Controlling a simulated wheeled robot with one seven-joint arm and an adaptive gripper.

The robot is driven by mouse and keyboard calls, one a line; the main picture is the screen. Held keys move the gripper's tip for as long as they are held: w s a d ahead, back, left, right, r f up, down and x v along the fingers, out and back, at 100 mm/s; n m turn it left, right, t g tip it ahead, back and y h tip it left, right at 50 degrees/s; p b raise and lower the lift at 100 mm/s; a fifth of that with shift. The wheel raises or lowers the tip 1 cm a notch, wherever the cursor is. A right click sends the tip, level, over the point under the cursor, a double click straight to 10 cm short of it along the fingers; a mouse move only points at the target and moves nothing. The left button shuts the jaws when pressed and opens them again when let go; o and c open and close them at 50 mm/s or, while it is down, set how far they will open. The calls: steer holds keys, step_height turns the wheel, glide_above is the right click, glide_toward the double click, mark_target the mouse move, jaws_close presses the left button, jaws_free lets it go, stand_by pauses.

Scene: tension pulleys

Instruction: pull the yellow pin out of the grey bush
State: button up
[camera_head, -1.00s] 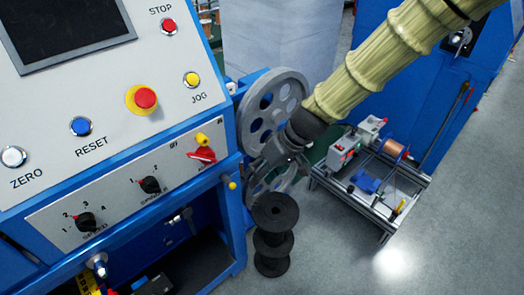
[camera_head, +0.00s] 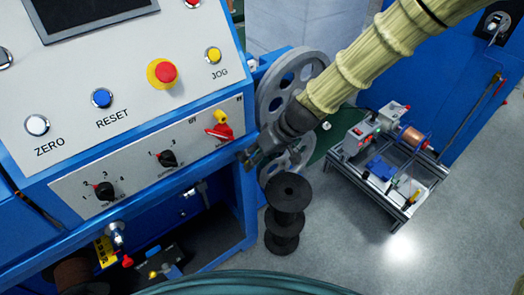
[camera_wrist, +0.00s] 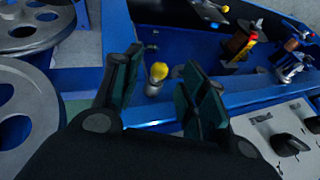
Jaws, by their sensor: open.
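The yellow pin (camera_wrist: 159,71) shows its round yellow head in the wrist view. It stands in the grey bush (camera_wrist: 153,88) on the blue machine frame. My gripper (camera_wrist: 162,58) is open, with one dark finger to the left of the pin and the other to its right. The pin appears between the fingers, with no visible contact; its distance beyond the fingertips is hard to judge. In the head view my gripper (camera_head: 249,158) is at the right edge of the control panel, and the pin and bush are hidden behind it.
The control panel (camera_head: 140,170) with knobs and a red switch (camera_head: 219,131) is close to the left of my gripper. Large grey pulleys (camera_head: 291,80) stand just behind it. Black spools (camera_head: 287,193) are stacked below. A small winding cart (camera_head: 385,160) stands right on open floor.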

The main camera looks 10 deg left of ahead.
steer(key=shift+x, duration=0.85)
jaws_close()
steer(key=shift+s+d, duration=0.7)
steer(key=shift+d, duration=0.15)
steer(key=shift+s+d, duration=0.7)
steer(key=shift+d, duration=0.2)
stand_by(1.4)
steer(key=s+d, duration=0.2)
steer(key=d, duration=0.1)
steer(key=shift+s+r+p, duration=0.1)
steer(key=shift+s+p, duration=0.1)
steer(key=shift+p, duration=0.15)
steer(key=shift+d, duration=0.1)
stand_by(0.5)
